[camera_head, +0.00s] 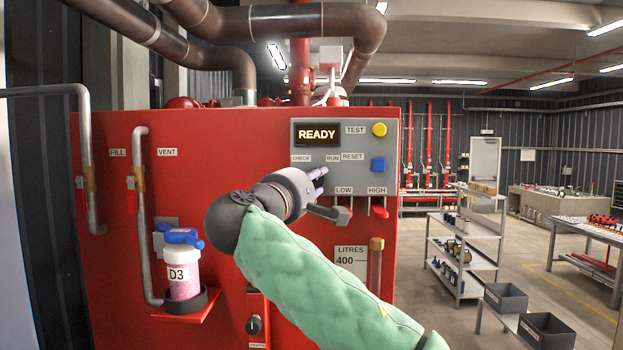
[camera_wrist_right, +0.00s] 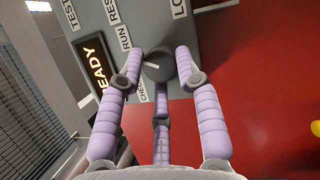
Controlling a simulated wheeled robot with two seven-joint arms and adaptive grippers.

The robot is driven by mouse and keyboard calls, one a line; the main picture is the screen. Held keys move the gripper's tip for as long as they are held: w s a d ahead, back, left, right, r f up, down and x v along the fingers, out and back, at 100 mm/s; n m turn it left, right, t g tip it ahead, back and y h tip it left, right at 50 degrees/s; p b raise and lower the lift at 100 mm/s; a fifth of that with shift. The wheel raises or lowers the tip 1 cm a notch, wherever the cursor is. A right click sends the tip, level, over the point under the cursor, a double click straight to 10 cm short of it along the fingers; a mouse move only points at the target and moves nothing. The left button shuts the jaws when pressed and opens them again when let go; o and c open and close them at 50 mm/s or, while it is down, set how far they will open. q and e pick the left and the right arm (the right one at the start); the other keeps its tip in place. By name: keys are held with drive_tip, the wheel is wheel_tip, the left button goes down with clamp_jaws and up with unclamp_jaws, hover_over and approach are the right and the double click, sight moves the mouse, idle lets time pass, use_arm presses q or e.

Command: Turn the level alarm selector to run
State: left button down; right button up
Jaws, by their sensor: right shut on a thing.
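The level alarm selector (camera_wrist_right: 161,66) is a round grey knob on the grey panel (camera_head: 304,125), with a white pointer mark. In the right wrist view the mark lies between the CHECK label (camera_wrist_right: 143,91) and the RUN label (camera_wrist_right: 124,37), seemingly a little toward RUN. My right gripper (camera_wrist_right: 159,72) is shut on the knob, its lilac fingers around it. My left gripper is in neither view.
The display (camera_head: 317,134) reads READY. A yellow TEST button (camera_head: 379,129) and a blue RESET button (camera_head: 378,165) are right of the gripper. A red HIGH lever (camera_head: 380,211) is below. A jar marked D3 (camera_head: 183,277) stands on a red shelf at left.

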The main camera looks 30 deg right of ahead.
drive_tip(key=shift+w+a+f+m+g+y+p, duration=0.1)
drive_tip(key=shift+m+g+y+p, duration=0.1)
drive_tip(key=shift+m, duration=0.35)
drive_tip(key=shift+f+m+g+y+p, duration=0.1)
drive_tip(key=shift+m+g+p, duration=0.1)
drive_tip(key=shift+m, duration=0.35)
drive_tip(key=o, duration=1)
drive_tip(key=shift+c, duration=0.2)
drive_tip(key=shift+o, duration=0.7)
drive_tip(key=shift+r, duration=0.1)
drive_tip(key=v, duration=1.2)
